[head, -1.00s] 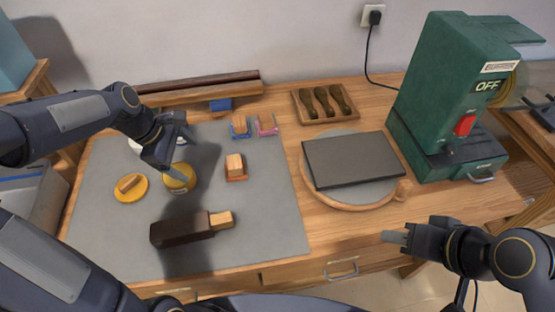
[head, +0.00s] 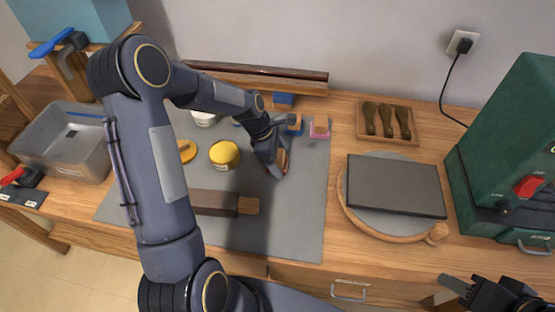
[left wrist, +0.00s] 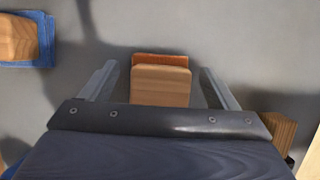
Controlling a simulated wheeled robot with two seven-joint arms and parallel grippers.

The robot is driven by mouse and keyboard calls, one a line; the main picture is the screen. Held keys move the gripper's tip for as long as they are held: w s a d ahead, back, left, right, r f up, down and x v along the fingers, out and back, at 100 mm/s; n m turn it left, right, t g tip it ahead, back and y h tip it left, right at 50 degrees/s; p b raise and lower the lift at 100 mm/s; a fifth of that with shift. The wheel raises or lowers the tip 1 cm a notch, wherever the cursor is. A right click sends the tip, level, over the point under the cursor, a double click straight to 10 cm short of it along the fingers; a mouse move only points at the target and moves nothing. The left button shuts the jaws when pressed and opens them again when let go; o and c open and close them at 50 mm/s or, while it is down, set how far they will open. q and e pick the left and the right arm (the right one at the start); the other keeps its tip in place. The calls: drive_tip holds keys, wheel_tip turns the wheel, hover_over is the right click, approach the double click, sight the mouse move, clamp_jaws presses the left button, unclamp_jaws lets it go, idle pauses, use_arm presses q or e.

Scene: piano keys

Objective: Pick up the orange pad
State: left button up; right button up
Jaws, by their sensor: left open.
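The orange pad (left wrist: 162,60) has a pale wooden block handle (left wrist: 160,86) on its orange base. It lies on the grey mat. In the head view the pad (head: 283,158) is partly hidden by my left gripper (head: 274,166). In the left wrist view my left gripper (left wrist: 160,80) is open, with one finger on each side of the block and visible gaps between. It is not holding the pad. My right gripper (head: 462,290) is at the lower right, away from the pad, and its jaw state is unclear.
Blue (head: 293,124) and pink (head: 319,127) pads lie just behind. A yellow jar (head: 224,155) and a dark block tool (head: 222,203) are to the left. A round board with a dark plate (head: 396,185) and a green machine (head: 510,150) stand to the right.

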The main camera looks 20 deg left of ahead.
use_arm(q)
drive_tip(key=shift+d+f, duration=0.15)
drive_tip(key=shift+f, duration=0.2)
drive_tip(key=shift+c, duration=0.3)
drive_tip(key=c, duration=1)
drive_tip(key=shift+r, duration=0.2)
